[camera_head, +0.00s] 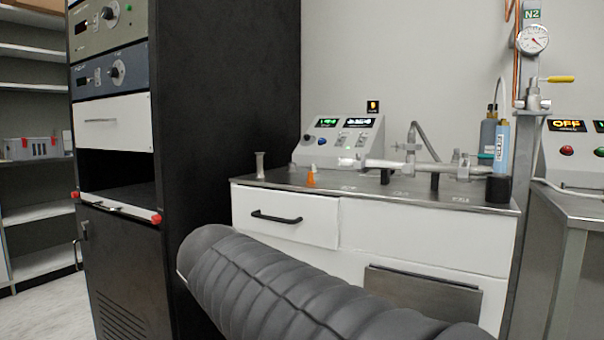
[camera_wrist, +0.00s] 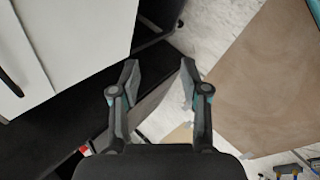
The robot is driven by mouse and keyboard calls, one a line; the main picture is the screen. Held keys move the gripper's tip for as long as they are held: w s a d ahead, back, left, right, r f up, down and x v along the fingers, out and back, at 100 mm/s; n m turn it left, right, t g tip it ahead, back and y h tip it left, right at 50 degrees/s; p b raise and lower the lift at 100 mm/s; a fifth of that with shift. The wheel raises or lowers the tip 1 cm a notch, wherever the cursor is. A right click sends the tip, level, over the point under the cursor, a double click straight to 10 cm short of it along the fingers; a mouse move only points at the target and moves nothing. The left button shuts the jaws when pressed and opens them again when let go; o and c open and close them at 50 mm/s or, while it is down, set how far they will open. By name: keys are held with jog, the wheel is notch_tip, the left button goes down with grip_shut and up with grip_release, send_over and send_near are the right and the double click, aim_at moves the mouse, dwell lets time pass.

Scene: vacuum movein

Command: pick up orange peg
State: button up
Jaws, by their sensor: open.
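The orange peg (camera_head: 310,179) stands on the metal top of the white bench (camera_head: 282,182), near its left part, in the head view. It looks small and upright, with a paler piece just behind or above it. My gripper (camera_wrist: 157,80) shows in the wrist view with its two fingers spread apart and nothing between them. It points down past cabinets toward the floor, away from the peg. The peg is not in the wrist view. The head view shows my dark ribbed arm in front of the bench, but not the gripper.
A tall black rack (camera_head: 228,120) stands left of the bench. Glass tubing (camera_head: 400,164) and a control box (camera_head: 340,140) sit behind and right of the peg. A small grey post (camera_head: 260,165) stands to its left. A gas gauge (camera_head: 534,40) is at right.

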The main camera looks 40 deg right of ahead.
jog(key=w+d+r+n+h+p, duration=0.1)
jog(key=w+d+r+n+h, duration=0.3)
jog(key=r, duration=0.3)
jog(key=w+d+r+n+h+p, duration=0.1)
jog(key=w+d+r+n, duration=0.1)
jog(key=w+d+r, duration=0.3)
jog(key=n+g+h+p, duration=0.1)
jog(key=n+g+h, duration=0.1)
jog(key=n+h, duration=0.3)
send_near(309, 173)
jog(key=x, duration=0.4)
jog(key=shift+s+d, duration=0.2)
jog(key=shift+d, duration=0.1)
jog(key=shift+w+b+x, duration=0.15)
jog(key=shift+b+x, duration=0.1)
jog(key=shift+x, duration=1.35)
jog(key=shift+w+b+x, duration=0.1)
jog(key=shift+b+x, duration=0.1)
jog(key=shift+x, duration=1.35)
jog(key=shift+a, duration=0.1)
jog(key=shift+c, duration=0.2)
grip_shut()
